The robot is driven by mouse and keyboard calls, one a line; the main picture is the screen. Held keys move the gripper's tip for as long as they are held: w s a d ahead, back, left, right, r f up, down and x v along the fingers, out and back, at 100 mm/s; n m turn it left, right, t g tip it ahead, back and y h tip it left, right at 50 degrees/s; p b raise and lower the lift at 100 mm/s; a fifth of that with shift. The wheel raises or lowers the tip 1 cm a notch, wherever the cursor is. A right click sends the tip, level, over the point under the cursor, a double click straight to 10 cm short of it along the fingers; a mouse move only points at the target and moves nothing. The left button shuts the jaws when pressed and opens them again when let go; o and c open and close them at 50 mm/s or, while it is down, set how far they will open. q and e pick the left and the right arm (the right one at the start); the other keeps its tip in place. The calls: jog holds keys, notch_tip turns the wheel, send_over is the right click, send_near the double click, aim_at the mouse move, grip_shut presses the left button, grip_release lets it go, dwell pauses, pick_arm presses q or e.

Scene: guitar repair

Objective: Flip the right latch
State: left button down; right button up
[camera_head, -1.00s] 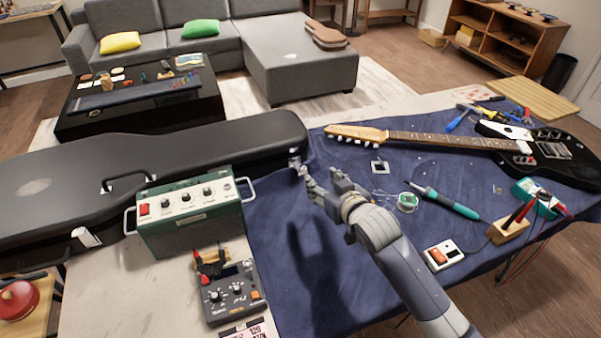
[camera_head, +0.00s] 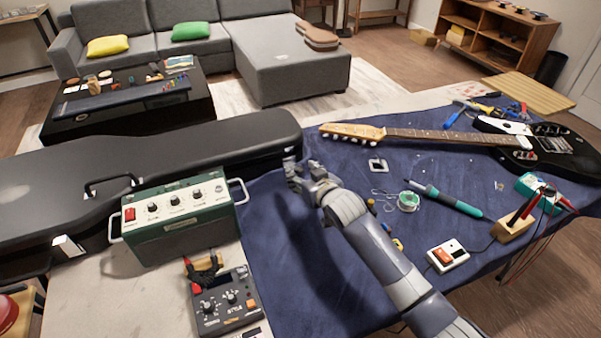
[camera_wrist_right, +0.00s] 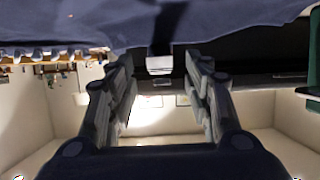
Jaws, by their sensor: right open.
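The black guitar case (camera_head: 150,160) lies closed along the left and back of the table. Its right latch, a small metal piece, shows in the right wrist view (camera_wrist_right: 160,66), ahead of the fingers and about midway between them. In the head view my gripper largely hides that latch at the case's right end. My right gripper (camera_head: 302,172) is open, with its fingertips close to the latch; I cannot tell whether they touch it. In the wrist view its two fingers (camera_wrist_right: 160,85) stand apart with nothing between them. The left latch (camera_head: 68,246) stands out from the case front. My left gripper is not in view.
A green amplifier box (camera_head: 180,218) stands against the case front, left of my right gripper. A dark pedal (camera_head: 226,303) sits before it. The blue cloth (camera_head: 285,270) holds an electric guitar (camera_head: 450,138), a solder spool (camera_head: 409,201) and a soldering iron (camera_head: 445,199).

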aim_at(297, 169)
jog(key=shift+x, duration=1.1)
grip_shut()
jog(key=shift+r+p, duration=0.3)
jog(key=shift+p, duration=0.25)
jog(key=r+g+p, duration=0.1)
jog(key=p, duration=0.2)
jog(key=w+r+g+h+p, duration=0.1)
jog(key=g+p, duration=0.1)
jog(key=p, duration=0.1)
jog(key=shift+w+a+r, duration=0.1)
jog(key=shift+w+a, duration=0.15)
jog(key=shift+w+a+r+p, duration=0.1)
jog(key=shift+w+r+p, duration=0.05)
jog(key=shift+w+p, duration=0.15)
jog(key=shift+w+a+g+h, duration=0.1)
jog(key=shift+w+g+h, duration=0.2)
jog(key=shift+g, duration=0.6)
jog(key=shift+w+a+r+g+h+b, duration=0.2)
jog(key=shift+w+r+g+h+b, duration=0.1)
jog(key=shift+w+g+b, duration=0.5)
jog(key=shift+s, duration=0.2)
